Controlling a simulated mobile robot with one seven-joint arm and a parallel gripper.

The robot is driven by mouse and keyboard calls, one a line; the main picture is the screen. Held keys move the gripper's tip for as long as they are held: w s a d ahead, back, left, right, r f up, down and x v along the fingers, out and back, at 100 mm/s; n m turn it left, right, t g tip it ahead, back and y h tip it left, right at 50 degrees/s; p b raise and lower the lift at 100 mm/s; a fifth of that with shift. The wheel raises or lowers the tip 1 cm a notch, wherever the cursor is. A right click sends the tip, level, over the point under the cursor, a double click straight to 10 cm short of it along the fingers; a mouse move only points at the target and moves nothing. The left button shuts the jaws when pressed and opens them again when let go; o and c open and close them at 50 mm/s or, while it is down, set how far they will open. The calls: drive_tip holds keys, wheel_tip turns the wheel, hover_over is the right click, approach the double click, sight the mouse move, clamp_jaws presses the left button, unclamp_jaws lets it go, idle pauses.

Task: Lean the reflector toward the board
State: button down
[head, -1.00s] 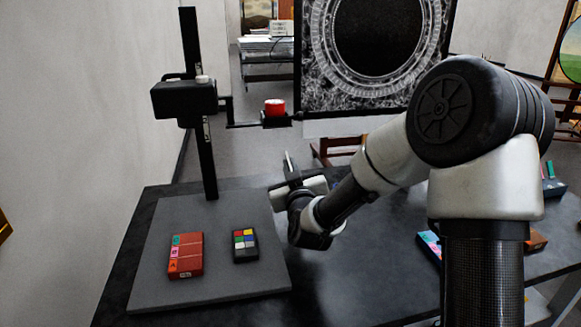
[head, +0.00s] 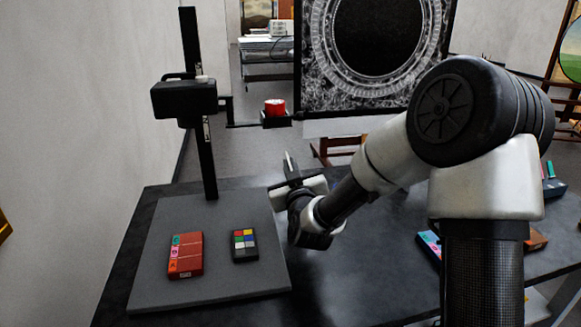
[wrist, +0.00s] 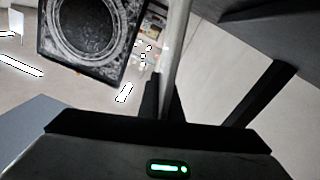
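A thin pale panel, which looks like the reflector (wrist: 174,50), stands up between my fingers in the wrist view. It shows nearly edge-on as a narrow light strip in the head view (head: 288,162). My gripper (head: 291,178) appears shut on its lower part; the contact is partly hidden by the dark fingers (wrist: 161,100). The grey board (head: 215,285) lies flat on the black table, left of my gripper. A red-brown box (head: 187,255) and a colour-patch card (head: 244,245) lie on it. The panel is apart from the board, beyond its right edge.
A black column (head: 207,160) rises from the board's back, with a camera-like block (head: 184,99) and a side arm bearing a red object (head: 275,107). A large dark ring picture (head: 375,60) stands behind. Bare table (head: 350,275) lies right of the board.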

idle(0.3)
drive_tip(key=shift+s+a+f+n+b, duration=0.1)
drive_tip(key=shift+a+f+n+b, duration=0.1)
drive_tip(key=shift+a+n+b, duration=0.65)
drive_tip(key=c, duration=2)
unclamp_jaws()
drive_tip(key=shift+d, duration=0.25)
drive_tip(key=shift+s, duration=0.1)
